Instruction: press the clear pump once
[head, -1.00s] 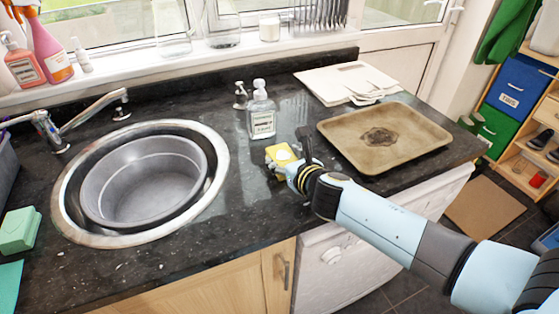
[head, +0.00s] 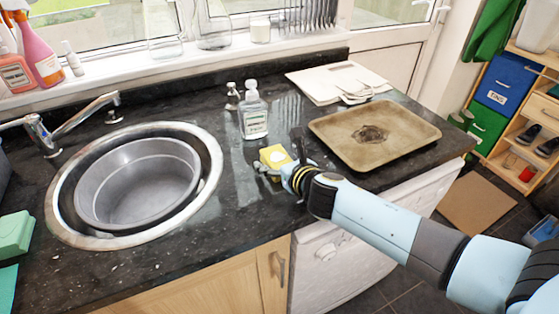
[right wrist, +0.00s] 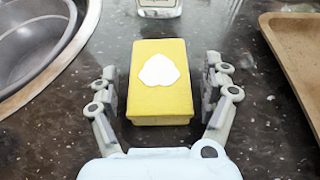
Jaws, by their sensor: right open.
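A clear pump bottle (head: 253,118) with a white label and a pale top stands upright on the counter, right of the sink. Its base also shows at the top edge of the right wrist view (right wrist: 160,6). My right gripper (right wrist: 160,95) is open, with one finger on each side of a yellow sponge (right wrist: 160,103). A white blob (right wrist: 159,71) lies on top of the sponge. Gaps show between the fingers and the sponge. The sponge (head: 275,158) is in front of the bottle in the head view. My left gripper is not in view.
A smaller dispenser (head: 233,98) stands close behind the bottle's left side. A brown tray (head: 340,150) lies to the right, with white boards (head: 312,88) behind it. The sink rim (head: 60,225) is at left. Bare counter lies between sink and sponge.

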